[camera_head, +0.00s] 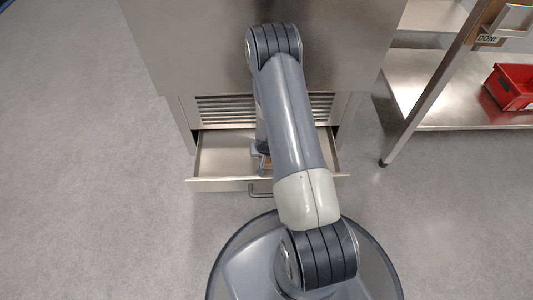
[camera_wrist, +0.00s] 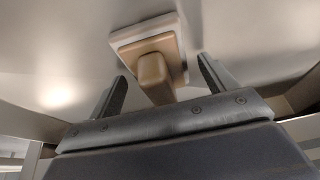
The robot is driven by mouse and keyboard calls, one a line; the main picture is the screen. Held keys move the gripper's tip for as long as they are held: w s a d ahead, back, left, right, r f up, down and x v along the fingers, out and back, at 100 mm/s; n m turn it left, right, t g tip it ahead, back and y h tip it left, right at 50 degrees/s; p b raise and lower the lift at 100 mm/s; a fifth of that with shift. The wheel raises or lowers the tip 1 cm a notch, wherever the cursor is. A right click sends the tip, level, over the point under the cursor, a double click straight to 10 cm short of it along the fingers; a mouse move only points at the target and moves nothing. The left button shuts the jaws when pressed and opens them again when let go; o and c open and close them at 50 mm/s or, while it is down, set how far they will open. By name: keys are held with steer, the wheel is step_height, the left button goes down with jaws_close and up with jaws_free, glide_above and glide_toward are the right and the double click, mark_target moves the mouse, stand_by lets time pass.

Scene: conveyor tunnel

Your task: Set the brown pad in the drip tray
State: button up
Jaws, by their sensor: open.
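The brown pad (camera_wrist: 172,62) shows in the wrist view, with a tan block-like grip on a flat base with a pale layer beneath. It rests on the metal floor of the drip tray (camera_wrist: 60,60). My gripper (camera_wrist: 160,85) is open, its two fingers apart on either side of the pad's grip and not closed on it. In the head view the drip tray (camera_head: 222,155) is a pulled-out metal drawer with a front handle. My arm reaches down into it and hides most of the pad and of my gripper (camera_head: 262,162).
A steel machine housing (camera_head: 200,50) with a louvred vent stands above and behind the tray. On the right is a steel table with a lower shelf (camera_head: 420,80) holding a red bin (camera_head: 512,88). The grey floor on the left is clear.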

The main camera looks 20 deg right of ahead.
steer(key=p+v, duration=0.4)
steer(key=v, duration=0.8)
steer(key=shift+p, duration=0.3)
steer(key=shift+r, duration=0.1)
steer(key=shift+c, duration=0.2)
